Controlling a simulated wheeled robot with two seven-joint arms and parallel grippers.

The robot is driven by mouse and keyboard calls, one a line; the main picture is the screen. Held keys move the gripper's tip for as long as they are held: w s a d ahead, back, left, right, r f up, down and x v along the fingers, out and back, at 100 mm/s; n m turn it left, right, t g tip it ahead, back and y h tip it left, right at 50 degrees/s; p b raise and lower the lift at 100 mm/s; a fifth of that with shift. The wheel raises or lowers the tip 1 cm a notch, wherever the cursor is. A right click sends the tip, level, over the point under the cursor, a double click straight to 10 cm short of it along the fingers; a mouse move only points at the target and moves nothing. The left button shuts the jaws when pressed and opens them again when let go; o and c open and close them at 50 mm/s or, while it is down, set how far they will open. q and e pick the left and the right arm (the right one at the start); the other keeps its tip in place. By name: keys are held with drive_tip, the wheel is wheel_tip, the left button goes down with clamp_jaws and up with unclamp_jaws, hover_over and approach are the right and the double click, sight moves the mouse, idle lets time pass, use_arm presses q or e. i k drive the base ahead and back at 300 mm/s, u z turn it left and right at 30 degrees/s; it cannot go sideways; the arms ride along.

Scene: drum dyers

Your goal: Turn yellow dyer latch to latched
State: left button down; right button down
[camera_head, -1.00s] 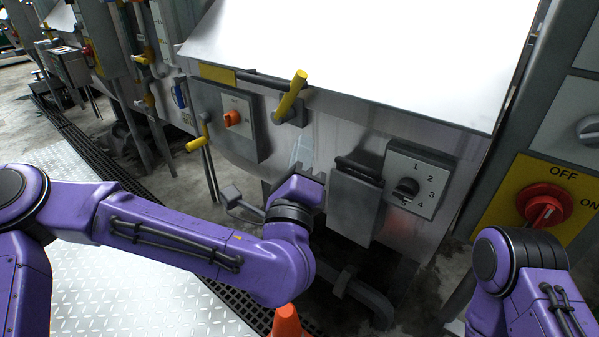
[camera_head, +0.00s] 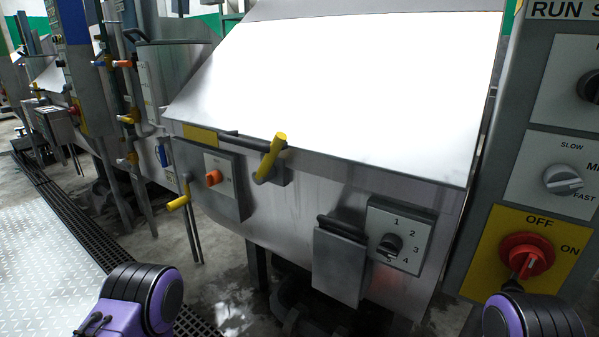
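The yellow dyer latch (camera_head: 270,159) is a short yellow handle on the front edge of the dyer (camera_head: 290,200), just under the bright white sloping lid (camera_head: 350,75). The handle stands up, tilted a little to the right, on a grey mount. Only purple and black parts of my arms show, at the bottom left and bottom right edges. Both grippers are out of the picture, and nothing of mine touches the latch.
To the right are a numbered dial (camera_head: 390,246) and a red OFF/ON switch (camera_head: 526,256). A floor grate (camera_head: 62,215) runs along the left.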

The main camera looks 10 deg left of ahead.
sight(266, 171)
drive_tip(key=z, duration=1.65)
drive_tip(key=k, duration=0.95)
drive_tip(key=u, duration=1.1)
drive_tip(key=i, duration=0.95)
